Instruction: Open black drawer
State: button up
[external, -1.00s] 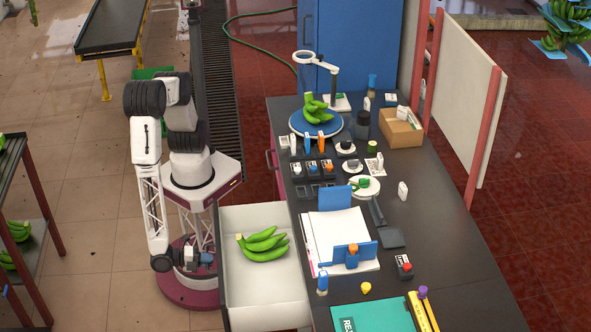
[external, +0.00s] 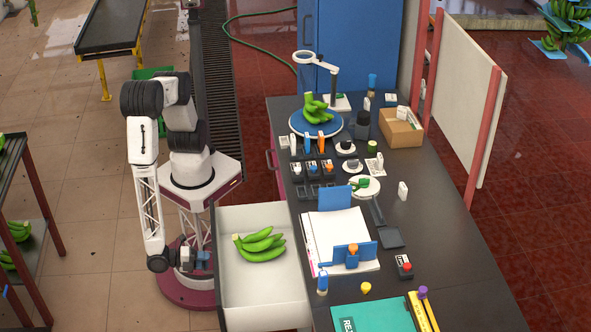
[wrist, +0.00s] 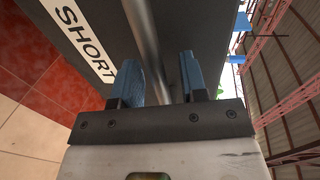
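The drawer (external: 262,297) stands pulled out from the left side of the workbench in the external view. Its inside is white and holds a bunch of green bananas (external: 260,247). In the wrist view its dark front (wrist: 85,35) bears a white label reading "SHORT". A grey metal bar handle (wrist: 148,45) runs between the two blue fingers of my gripper (wrist: 160,82). The fingers are apart, with a gap visible between the bar and the right finger. In the external view my gripper (external: 203,262) is low, just left of the drawer front.
The black worktop (external: 440,265) carries small tools, a notebook (external: 335,235), and a blue plate (external: 315,125) with bananas. A dark rack (external: 30,215) stands at the far left. Tiled floor (external: 95,225) is clear left of my arm.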

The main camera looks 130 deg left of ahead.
jog(key=shift+s+d, duration=0.1)
jog(key=v, duration=0.7)
jog(key=shift+s+d, duration=0.2)
jog(key=shift+d, duration=0.05)
dwell(0.8)
jog(key=w+a+r+n+g+h, duration=0.15)
jog(key=a+r+g, duration=0.25)
jog(key=a+r, duration=0.4)
jog(key=w+a+r+n+g, duration=0.2)
jog(key=a+r+g, duration=0.1)
jog(key=a+r, duration=0.5)
jog(key=w+a+r+n+g+h, duration=0.15)
jog(key=a+r+g, duration=0.25)
jog(key=a+r, duration=0.4)
jog(key=s+a+r+n+t+h, duration=0.1)
jog(key=s+a+r+h, duration=0.3)
jog(key=a, duration=0.5)
jog(key=s+a+r+n+t+h, duration=0.1)
jog(key=s+a+r+h, duration=0.3)
jog(key=s+a+r, duration=0.5)
notch_tip(320, 180, up, 2)
jog(key=shift+s+a+r+n+t, duration=0.15)
jog(key=shift+s+a+n+t, duration=0.25)
jog(key=shift+n, duration=0.5)
